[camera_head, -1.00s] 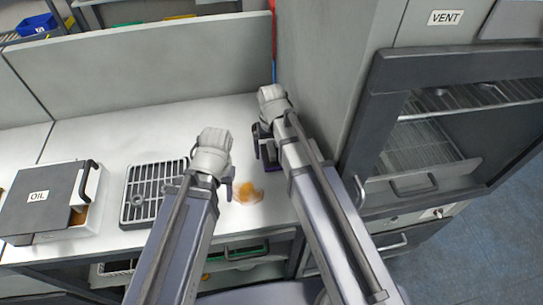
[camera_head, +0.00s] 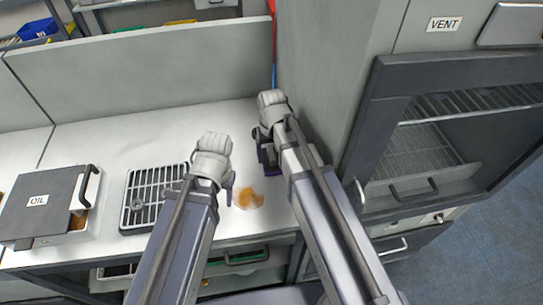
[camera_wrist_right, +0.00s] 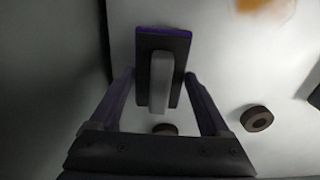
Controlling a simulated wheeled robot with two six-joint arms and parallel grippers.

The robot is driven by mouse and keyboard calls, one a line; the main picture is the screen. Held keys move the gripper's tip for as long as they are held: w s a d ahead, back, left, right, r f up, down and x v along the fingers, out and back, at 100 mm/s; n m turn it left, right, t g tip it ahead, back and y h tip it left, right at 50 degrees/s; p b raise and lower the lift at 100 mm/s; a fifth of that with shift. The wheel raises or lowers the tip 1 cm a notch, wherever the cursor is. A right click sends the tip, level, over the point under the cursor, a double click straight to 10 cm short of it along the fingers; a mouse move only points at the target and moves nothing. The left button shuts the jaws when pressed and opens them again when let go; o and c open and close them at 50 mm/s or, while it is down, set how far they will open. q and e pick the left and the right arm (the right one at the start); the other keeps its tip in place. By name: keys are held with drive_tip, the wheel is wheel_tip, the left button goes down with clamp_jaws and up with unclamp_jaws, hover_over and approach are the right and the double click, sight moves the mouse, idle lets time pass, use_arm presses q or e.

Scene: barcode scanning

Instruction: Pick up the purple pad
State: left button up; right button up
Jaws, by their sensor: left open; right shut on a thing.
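The purple pad (camera_wrist_right: 178,40) shows in the right wrist view as a dark block with a purple edge and a grey upright handle (camera_wrist_right: 160,82). My right gripper (camera_wrist_right: 160,85) is shut on it, with one finger at each side. In the head view my right gripper (camera_head: 266,152) is low over the white counter beside the tall grey cabinet, and its arm hides most of the pad. I cannot tell whether the pad touches the counter. My left gripper (camera_head: 228,188) is open and empty above the counter, left of the right one.
An orange-brown stain (camera_head: 248,199) lies on the counter (camera_head: 120,140) between the grippers. A black grate (camera_head: 155,190) and a box labelled OIL (camera_head: 38,200) stand to the left. The oven cabinet (camera_head: 330,60) closes off the right side. Dark round pieces (camera_wrist_right: 256,118) lie near the pad.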

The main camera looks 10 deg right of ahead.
sight(271, 152)
wheel_tip(271, 152, up, 10)
drive_tip(key=p, duration=0.9)
drive_tip(key=shift+p, duration=0.4)
use_arm(q)
wheel_tip(271, 152, up, 10)
use_arm(e)
drive_tip(key=shift+f, duration=0.1)
